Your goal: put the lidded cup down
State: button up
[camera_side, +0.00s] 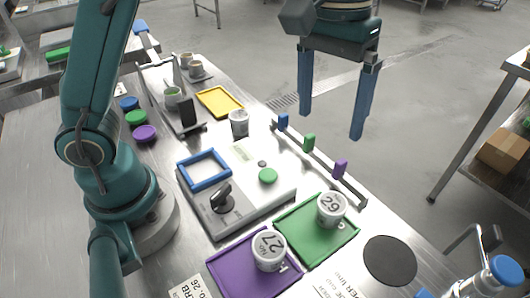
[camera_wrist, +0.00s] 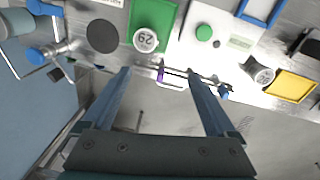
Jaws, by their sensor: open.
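A white lidded cup marked 29 (camera_side: 331,208) stands on the green tray (camera_side: 290,244); it also shows in the wrist view (camera_wrist: 145,40). A second lidded cup, marked 27 (camera_side: 268,250), stands on the purple tray (camera_side: 228,280). A third white cup with dark marks (camera_side: 239,122) stands by the yellow tray (camera_side: 220,101); it shows in the wrist view (camera_wrist: 260,73) too. My gripper (camera_side: 331,124) is open and empty, raised high beyond the bench's far edge. In the wrist view its two blue fingers (camera_wrist: 158,72) are wide apart and hold nothing.
A rail with blue, green and purple clips (camera_side: 309,142) runs along the bench edge. A scale-like plate carries a blue frame (camera_side: 204,153) and green disc (camera_side: 268,176). A black disc (camera_side: 390,260) and a blue-topped fixture (camera_side: 507,270) are at lower right.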

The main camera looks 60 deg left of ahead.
jog(key=s+a+f+m+t, duration=0.1)
jog(key=s+a+t, duration=0.4)
jog(key=s+a, duration=0.5)
jog(key=s+f, duration=0.1)
jog(key=s, duration=0.1)
jog(key=shift+s+a+f+m+y, duration=0.15)
jog(key=shift+s+f+m+y, duration=0.15)
jog(key=shift+f+m+y, duration=0.1)
dwell(0.6)
